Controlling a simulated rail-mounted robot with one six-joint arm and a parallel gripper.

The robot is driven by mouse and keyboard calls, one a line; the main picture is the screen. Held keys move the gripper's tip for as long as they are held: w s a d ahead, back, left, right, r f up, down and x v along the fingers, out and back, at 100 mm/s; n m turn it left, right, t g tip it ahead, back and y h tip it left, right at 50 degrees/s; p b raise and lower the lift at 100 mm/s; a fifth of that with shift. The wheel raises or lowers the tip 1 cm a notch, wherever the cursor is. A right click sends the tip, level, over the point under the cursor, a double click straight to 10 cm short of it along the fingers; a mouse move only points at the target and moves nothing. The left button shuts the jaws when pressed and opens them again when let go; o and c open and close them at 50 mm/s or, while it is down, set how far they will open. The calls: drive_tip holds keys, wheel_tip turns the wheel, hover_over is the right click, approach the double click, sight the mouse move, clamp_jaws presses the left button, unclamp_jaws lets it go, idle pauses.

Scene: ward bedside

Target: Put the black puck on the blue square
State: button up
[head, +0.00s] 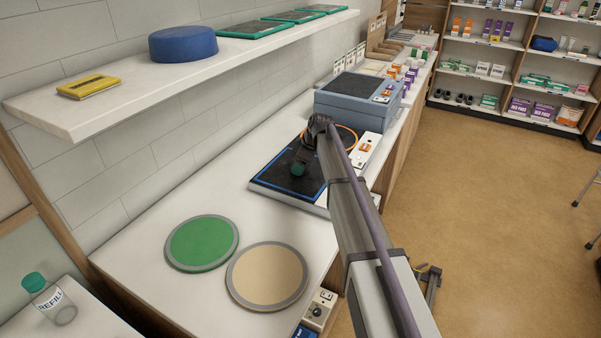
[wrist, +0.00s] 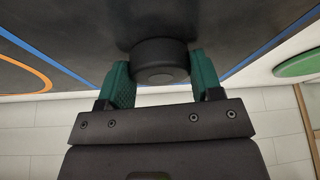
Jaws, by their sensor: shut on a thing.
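The black puck (wrist: 160,62) is between the two green fingertips of my gripper (head: 298,169) in the wrist view. My gripper is shut on it. In the head view the puck is not distinguishable. The blue square (head: 285,195) is a blue outline on a dark panel on the counter. My gripper is over this panel, within the outline's area. In the wrist view blue lines (wrist: 262,54) run on both sides of the puck. I cannot tell whether the puck touches the panel.
An orange ring (head: 347,129) is on the panel's far side. A grey-blue box (head: 335,103) stands behind it. Green (head: 202,243) and beige (head: 267,276) discs lie nearer on the counter. A shelf (head: 150,104) with a blue cylinder (head: 183,45) overhangs at the left.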

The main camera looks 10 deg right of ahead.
drive_tip(key=shift+r, duration=0.2)
drive_tip(key=shift+f, duration=0.25)
drive_tip(key=o, duration=1.2)
drive_tip(key=shift+r, duration=0.1)
